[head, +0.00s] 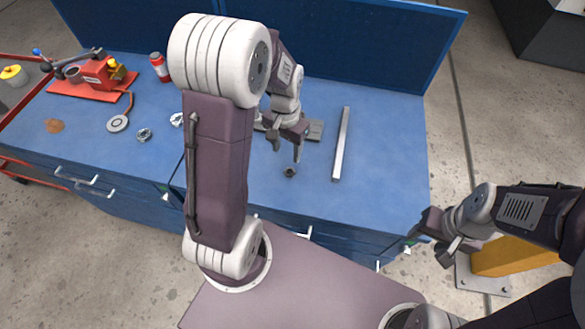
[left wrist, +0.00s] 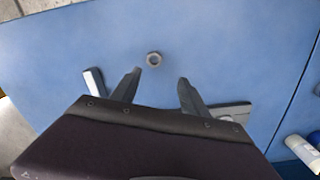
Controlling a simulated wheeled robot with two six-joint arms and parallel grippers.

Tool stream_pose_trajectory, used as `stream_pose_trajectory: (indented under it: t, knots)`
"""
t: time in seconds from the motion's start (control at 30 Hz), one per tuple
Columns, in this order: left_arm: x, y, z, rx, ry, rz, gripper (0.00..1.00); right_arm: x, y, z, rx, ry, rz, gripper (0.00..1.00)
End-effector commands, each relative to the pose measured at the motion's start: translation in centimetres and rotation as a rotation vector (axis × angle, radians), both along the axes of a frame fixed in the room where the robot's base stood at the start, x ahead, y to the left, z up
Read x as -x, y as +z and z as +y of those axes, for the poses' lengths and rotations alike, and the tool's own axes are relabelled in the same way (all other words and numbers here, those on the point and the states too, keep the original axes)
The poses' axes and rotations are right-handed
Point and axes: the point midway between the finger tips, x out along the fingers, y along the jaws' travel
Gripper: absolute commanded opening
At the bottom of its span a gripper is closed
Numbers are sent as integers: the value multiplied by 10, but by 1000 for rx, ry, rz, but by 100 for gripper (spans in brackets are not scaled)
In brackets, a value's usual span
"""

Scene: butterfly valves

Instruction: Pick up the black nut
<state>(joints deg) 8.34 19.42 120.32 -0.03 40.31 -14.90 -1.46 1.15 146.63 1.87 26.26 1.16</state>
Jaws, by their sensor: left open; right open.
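The black nut (head: 290,172) lies on the blue workbench top (head: 385,140), near its front edge, in the head view. My right gripper (head: 430,237) is off the bench's front right corner, over the floor side, open and empty.
A long metal bar (head: 341,145) lies right of the nut. A flat grey plate (head: 315,130) is behind my left gripper. A red valve fixture (head: 97,78), a red can (head: 159,68) and small metal parts (head: 144,134) are at left. A blue panel (head: 345,45) closes the back.

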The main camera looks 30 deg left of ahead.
Motion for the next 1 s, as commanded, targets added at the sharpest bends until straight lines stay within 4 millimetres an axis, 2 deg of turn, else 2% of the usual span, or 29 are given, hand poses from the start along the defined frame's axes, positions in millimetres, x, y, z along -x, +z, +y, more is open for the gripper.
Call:
stream_pose_trajectory:
  t: [0.2, 0.37, 0.6, 0.7, 0.9, 1.0]
  knots:
    - [2, -31, -1, 1, 1, 3, 53, 0, 1, 0, 0, -1, 0, 52]
    - [2, -36, -1, 0, 1, 0, 53, 0, 2, 0, 0, 0, 0, 52]
    - [8, -77, -4, 1, 2, 4, 53, 0, 3, 0, 0, 0, 0, 52]
    - [8, -85, -4, 1, 2, 1, 53, 0, 3, 0, 0, 0, 0, 52]
    - [7, -85, -4, 0, 2, -1, 53, 0, 3, 0, 0, 0, 0, 52]
    - [7, -85, -4, 0, 2, -1, 25, 0, 3, 0, 0, 0, 0, 52]
